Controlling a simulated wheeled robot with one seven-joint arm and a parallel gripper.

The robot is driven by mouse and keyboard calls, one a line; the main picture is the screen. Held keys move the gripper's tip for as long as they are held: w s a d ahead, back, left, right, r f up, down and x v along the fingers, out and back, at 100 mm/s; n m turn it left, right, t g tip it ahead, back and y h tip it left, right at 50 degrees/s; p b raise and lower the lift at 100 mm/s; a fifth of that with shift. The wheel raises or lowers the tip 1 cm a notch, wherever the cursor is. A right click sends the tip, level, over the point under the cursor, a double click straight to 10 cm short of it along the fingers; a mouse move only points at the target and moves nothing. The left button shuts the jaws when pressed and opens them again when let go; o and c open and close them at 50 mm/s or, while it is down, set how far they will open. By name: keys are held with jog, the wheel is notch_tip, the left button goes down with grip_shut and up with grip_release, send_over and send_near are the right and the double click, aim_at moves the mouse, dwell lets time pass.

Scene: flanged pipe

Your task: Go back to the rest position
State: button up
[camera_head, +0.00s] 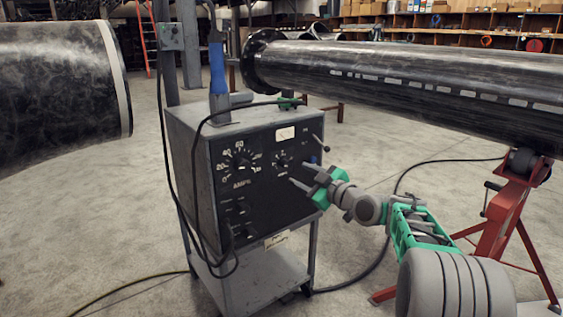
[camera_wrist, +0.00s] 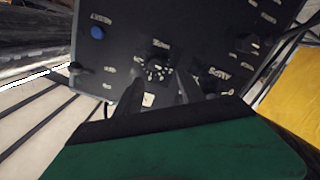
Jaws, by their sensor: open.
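My gripper (camera_head: 300,175) is open in front of the right part of the dark control panel (camera_head: 262,205) of a grey welding machine. In the head view its two fingers point left at the panel, just right of the smaller dial (camera_head: 282,164). In the wrist view the gripper (camera_wrist: 158,84) has its fingers spread, with a small round dial (camera_wrist: 158,68) showing between and beyond the tips. Nothing is held. I cannot tell whether the tips touch the panel. My arm reaches in from the lower right.
The machine stands on a grey cart (camera_head: 262,285). A black flanged pipe (camera_head: 420,72) lies above my arm on a red stand (camera_head: 505,210). A large dark pipe (camera_head: 60,85) is at left. Black cables hang by the cart and cross the floor. Open floor (camera_head: 90,225) shows at left.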

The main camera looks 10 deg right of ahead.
jog(key=s+a+r+m+g+h+p, duration=0.5)
jog(key=s+r+p, duration=0.8)
jog(key=p, duration=0.7)
jog(key=s+r+m+g+h+p, duration=0.1)
jog(key=s+r+m+g+p, duration=0.2)
jog(key=s+p, duration=0.5)
jog(key=s+d+r+m+g+h+p, duration=0.1)
jog(key=s+r+m+g+p, duration=0.3)
jog(key=s+p, duration=0.5)
jog(key=s, duration=0.8)
jog(key=shift+d+h, duration=0.2)
jog(key=shift+h, duration=0.2)
jog(key=shift+w, duration=0.1)
jog(key=shift+c, duration=0.3)
